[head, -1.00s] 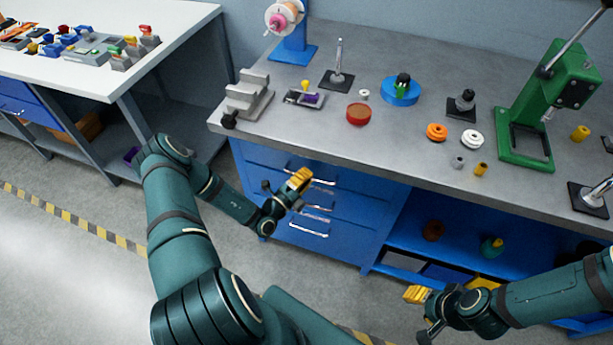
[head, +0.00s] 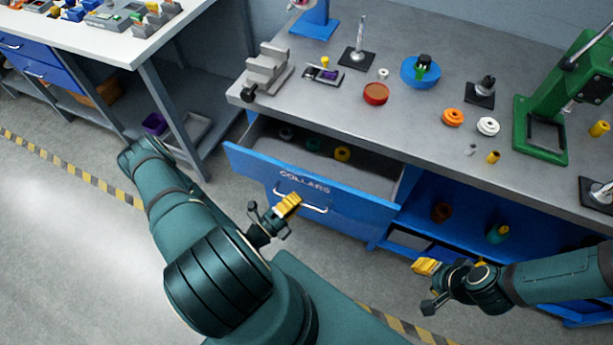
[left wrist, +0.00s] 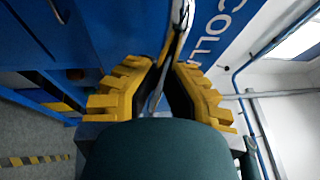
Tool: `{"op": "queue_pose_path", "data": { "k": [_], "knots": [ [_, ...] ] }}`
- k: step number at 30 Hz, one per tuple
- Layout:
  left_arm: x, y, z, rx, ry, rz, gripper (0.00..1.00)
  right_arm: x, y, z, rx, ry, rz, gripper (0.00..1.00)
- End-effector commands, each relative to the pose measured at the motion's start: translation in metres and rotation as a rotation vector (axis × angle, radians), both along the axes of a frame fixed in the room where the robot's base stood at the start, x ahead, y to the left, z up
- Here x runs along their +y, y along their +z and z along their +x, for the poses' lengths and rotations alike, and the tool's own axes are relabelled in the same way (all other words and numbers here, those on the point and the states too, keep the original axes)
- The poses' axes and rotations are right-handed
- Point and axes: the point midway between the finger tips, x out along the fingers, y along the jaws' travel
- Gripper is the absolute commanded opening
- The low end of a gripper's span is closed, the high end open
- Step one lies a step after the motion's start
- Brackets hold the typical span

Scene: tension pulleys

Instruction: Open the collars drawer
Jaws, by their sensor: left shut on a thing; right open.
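The collars drawer (head: 250,163) is pulled out from the blue cabinet under the grey workbench, its front marked COLLARS. Several small collars lie inside, including a yellow one (head: 342,153) and a green one (head: 312,145). My left gripper (head: 290,204) is shut on the drawer's metal handle (head: 316,209). In the left wrist view, the yellow fingers of the left gripper (left wrist: 160,75) close around the handle bar (left wrist: 181,35), beside the white lettering. My right gripper (head: 424,267) is open and empty, in front of the lower shelf at the right.
The grey workbench (head: 420,130) carries a green press (head: 541,140), a red dish (head: 376,94), a blue dish (head: 420,72) and several small parts. A blue open shelf (head: 465,215) lies right of the drawer. A white table (head: 95,45) stands at the left. Floor is clear between.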

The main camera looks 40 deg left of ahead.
Motion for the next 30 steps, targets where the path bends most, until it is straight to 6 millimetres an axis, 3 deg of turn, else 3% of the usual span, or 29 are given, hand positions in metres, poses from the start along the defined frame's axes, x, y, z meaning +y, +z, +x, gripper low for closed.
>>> {"op": "queue_pose_path", "data": {
  "k": [6, 13, 21, 30],
  "knots": [
    [-0.013, 0.0, -0.052, 0.0, 0.002, -0.005, 0.0, 0.0, 0.0, 0.0, 0.0, 0.0, 0.0, 0.47],
    [-0.022, 0.0, -0.088, -0.002, 0.0, -0.003, 0.0, 0.0, -0.002, -0.001, 0.002, 0.002, 0.0, 0.47],
    [-0.026, 0.001, -0.104, -0.003, -0.001, -0.002, 0.0, 0.0, -0.003, -0.001, 0.002, 0.002, 0.0, 0.47],
    [-0.026, 0.001, -0.106, -0.004, -0.002, -0.002, 0.0, 0.0, -0.003, -0.001, 0.002, 0.002, 0.0, 0.47]
  ]
}}
